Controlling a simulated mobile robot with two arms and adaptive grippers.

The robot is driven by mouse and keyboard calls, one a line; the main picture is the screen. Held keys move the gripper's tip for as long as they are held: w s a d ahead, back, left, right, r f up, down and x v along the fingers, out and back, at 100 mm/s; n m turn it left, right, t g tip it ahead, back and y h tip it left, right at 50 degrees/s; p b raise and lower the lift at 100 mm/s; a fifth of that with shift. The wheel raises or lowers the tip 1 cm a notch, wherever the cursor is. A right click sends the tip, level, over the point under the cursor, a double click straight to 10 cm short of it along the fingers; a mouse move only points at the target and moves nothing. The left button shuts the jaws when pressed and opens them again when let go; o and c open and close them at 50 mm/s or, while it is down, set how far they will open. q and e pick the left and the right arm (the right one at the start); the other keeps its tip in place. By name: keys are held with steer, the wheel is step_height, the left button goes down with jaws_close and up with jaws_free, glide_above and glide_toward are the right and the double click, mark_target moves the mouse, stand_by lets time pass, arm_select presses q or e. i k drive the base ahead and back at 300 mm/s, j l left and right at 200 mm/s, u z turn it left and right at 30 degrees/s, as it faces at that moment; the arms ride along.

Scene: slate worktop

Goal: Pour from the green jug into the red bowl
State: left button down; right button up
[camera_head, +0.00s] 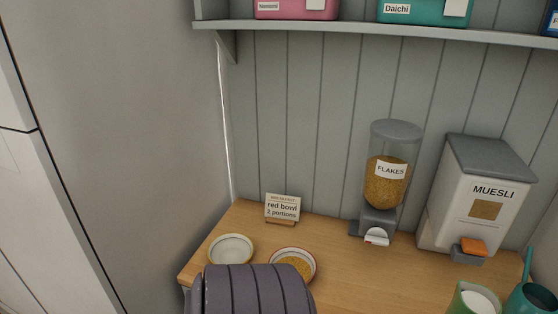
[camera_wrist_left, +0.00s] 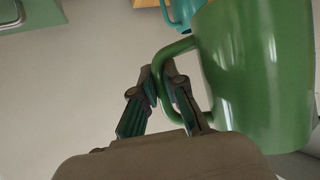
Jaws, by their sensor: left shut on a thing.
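In the left wrist view, my left gripper (camera_wrist_left: 160,82) is shut on the handle of the green jug (camera_wrist_left: 255,70). The jug's body fills the right side of that view. In the head view, a green vessel (camera_head: 459,301) with white contents at the bottom right looks like this jug; the picture edge cuts it off. The red bowl (camera_head: 315,263), cream with a red rim, stands on the worktop with flakes in it. A dark ribbed shape in front hides its lower edge. My right gripper is not in view.
A pale bowl (camera_head: 231,249) stands left of the red bowl. A card (camera_head: 283,208) reading "red bowl, 2 portions" stands behind. A flakes dispenser (camera_head: 387,185) and muesli dispenser (camera_head: 476,195) stand at the back. A teal can (camera_head: 533,299) is at the right. The worktop (camera_head: 345,285) has clear space mid-right.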

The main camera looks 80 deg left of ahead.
mark_target(305, 263)
steer(key=k+l+u, duration=0.15)
steer(key=u, duration=2.05)
steer(key=i+l+u, duration=0.3)
steer(key=i+l, duration=0.1)
